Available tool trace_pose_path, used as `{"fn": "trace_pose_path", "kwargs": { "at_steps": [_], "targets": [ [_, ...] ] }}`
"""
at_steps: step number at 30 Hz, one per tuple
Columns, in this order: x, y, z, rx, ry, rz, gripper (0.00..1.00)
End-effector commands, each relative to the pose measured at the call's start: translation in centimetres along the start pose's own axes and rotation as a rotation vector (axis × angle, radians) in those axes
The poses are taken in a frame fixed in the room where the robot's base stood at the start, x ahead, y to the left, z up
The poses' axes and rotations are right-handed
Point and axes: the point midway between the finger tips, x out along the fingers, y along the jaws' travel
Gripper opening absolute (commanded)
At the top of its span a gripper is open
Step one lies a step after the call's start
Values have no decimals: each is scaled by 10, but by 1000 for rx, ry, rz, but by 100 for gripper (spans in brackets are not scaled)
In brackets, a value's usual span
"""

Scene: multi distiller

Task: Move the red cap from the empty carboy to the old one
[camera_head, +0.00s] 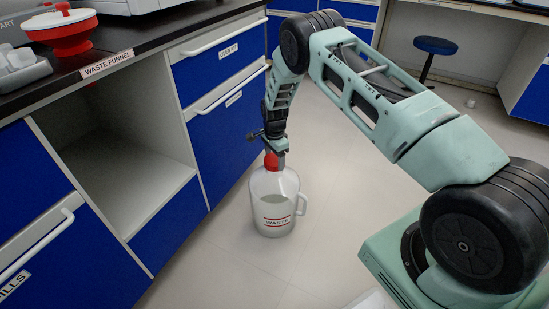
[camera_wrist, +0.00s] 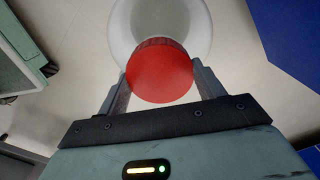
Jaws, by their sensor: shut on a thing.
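A translucent white carboy (camera_head: 275,197) labelled WASTE, with a side handle and some contents, stands upright on the floor in front of the blue cabinets. The red cap (camera_head: 273,160) is at its neck. My gripper (camera_head: 274,150) reaches down from above and is shut on the red cap. In the wrist view the cap (camera_wrist: 160,72) sits between the two fingers, with the carboy's pale round body (camera_wrist: 160,18) behind it. Whether the cap is threaded on or only resting on the neck cannot be told. Only one carboy shows.
An open cabinet bay (camera_head: 125,170) under the WASTE FUNNEL label is empty. Blue drawers (camera_head: 215,60) stand close behind my gripper. A red funnel (camera_head: 65,32) sits on the black counter. The floor (camera_head: 335,200) right of the carboy is clear. A blue stool (camera_head: 436,46) stands at the back.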

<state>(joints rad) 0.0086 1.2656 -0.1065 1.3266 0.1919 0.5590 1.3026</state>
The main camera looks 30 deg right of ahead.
Motion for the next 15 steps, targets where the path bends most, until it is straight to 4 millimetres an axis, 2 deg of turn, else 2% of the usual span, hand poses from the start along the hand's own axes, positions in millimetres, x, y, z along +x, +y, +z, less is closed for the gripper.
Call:
{"fn": "trace_pose_path", "kwargs": {
  "at_steps": [15],
  "targets": [
    [10,0,0,0,0,0,46]
  ]
}}
